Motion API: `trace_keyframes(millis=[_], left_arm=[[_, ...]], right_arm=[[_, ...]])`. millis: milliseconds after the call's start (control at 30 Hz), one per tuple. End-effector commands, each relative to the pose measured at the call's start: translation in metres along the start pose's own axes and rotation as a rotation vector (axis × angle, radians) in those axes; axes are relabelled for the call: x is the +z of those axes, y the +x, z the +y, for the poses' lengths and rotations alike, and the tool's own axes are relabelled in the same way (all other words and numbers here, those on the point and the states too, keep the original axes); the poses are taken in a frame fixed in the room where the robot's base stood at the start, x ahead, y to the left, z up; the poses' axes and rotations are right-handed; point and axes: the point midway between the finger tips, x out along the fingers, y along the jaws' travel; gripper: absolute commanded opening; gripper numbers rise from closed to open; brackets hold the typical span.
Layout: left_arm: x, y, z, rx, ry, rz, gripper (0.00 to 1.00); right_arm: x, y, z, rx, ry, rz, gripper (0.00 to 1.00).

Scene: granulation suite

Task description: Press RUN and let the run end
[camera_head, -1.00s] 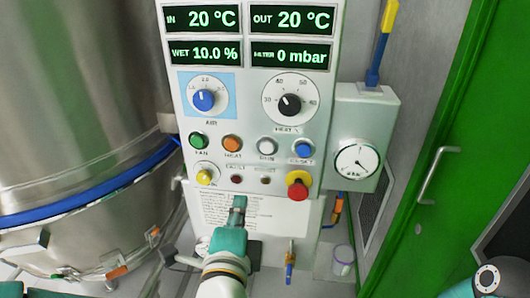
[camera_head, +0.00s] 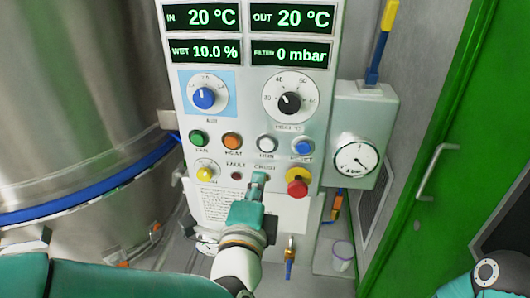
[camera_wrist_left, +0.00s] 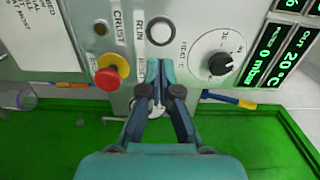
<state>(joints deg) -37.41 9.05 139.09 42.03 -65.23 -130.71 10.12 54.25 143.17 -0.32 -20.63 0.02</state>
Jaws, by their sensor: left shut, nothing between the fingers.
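The RUN button (camera_head: 267,144) is a pale round button with a dark ring, in the button row on the control panel (camera_head: 250,130). It also shows at the top of the left wrist view (camera_wrist_left: 160,31), with its RUN label beside it. My left gripper (camera_head: 259,178) is shut and empty. In the head view its tips appear below the RUN button and left of the red stop button (camera_head: 298,186). In the wrist view the closed fingers (camera_wrist_left: 158,78) cover part of the RESET button's place. I see no contact with RUN. My right gripper is out of view.
The green FAN button (camera_head: 197,137), orange HEAT button (camera_head: 232,140) and blue RESET button (camera_head: 302,147) flank RUN. The displays (camera_head: 290,19) read 20 °C in and out, 10.0 % and 0 mbar. A steel vessel (camera_head: 80,100) stands left, a green door frame (camera_head: 430,150) right.

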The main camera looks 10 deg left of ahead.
Motion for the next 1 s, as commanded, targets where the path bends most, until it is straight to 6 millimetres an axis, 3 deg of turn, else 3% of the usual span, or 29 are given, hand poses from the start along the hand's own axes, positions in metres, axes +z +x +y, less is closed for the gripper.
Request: trace_keyframes(millis=[200,433,633,1000], left_arm=[[0.001,0.048,-0.001,0.003,0.001,-0.004,0.00],[0.001,0.082,-0.001,0.001,0.001,-0.002,0.00],[0.000,0.094,0.000,0.001,0.000,0.000,0.00],[0.000,0.095,0.000,0.000,0.001,0.000,0.00]], right_arm=[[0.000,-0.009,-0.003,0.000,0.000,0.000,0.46],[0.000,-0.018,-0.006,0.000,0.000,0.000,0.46],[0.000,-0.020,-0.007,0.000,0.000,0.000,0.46],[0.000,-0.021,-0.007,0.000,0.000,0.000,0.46]])
